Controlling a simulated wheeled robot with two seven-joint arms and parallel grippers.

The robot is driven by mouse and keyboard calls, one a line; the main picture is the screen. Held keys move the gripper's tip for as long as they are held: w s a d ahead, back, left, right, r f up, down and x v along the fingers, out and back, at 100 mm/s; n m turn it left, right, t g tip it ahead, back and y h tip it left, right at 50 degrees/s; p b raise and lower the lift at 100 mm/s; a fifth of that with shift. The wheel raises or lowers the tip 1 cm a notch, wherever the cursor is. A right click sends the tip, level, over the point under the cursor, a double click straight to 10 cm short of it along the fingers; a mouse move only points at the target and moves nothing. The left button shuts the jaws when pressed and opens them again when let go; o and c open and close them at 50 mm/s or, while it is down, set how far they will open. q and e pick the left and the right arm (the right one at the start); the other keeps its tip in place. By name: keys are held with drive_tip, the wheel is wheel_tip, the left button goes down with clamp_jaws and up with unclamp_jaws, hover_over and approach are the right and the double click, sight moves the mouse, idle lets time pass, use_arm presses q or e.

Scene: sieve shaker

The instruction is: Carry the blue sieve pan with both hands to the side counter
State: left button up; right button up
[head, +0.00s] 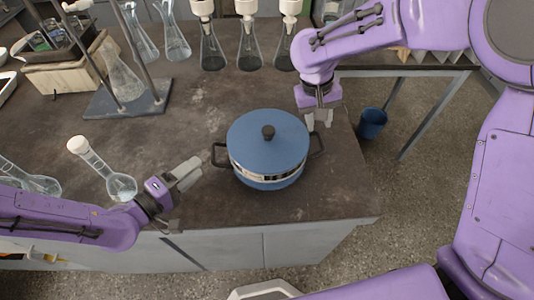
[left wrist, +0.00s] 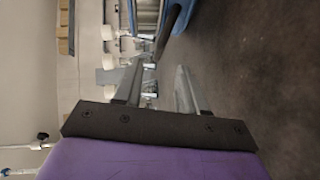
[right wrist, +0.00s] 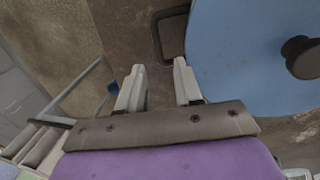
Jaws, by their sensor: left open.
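The blue sieve pan (head: 267,140), a lidded pot with a black knob, stands upright on the dark counter. Its left handle (head: 220,155) and right handle (head: 317,145) stick out sideways. My left gripper (head: 186,198) is open and empty, left of the left handle and apart from it. In the left wrist view, part of the blue pan (left wrist: 188,14) shows at the top, beyond the fingers. My right gripper (head: 317,120) is open, just behind the right handle. In the right wrist view, the black handle (right wrist: 157,40) lies ahead of the open fingertips (right wrist: 159,66).
The dark counter (head: 210,110) carries a round flask (head: 120,186) near my left arm, a metal stand (head: 130,103) with glassware, and several flasks at the back. The counter's right and front edges are close to the pan. A blue bucket (head: 372,124) stands on the floor at right.

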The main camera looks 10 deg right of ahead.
sight(213, 154)
use_arm(q)
drive_tip(key=x, duration=0.7)
drive_tip(key=shift+d, duration=0.25)
use_arm(e)
drive_tip(key=f, duration=0.2)
drive_tip(key=d+f, duration=0.1)
drive_tip(key=f, duration=0.4)
drive_tip(key=shift+s+d+f, duration=0.1)
drive_tip(key=shift+s+d, duration=0.05)
drive_tip(key=shift+d, duration=0.15)
use_arm(q)
clamp_jaws()
use_arm(e)
clamp_jaws()
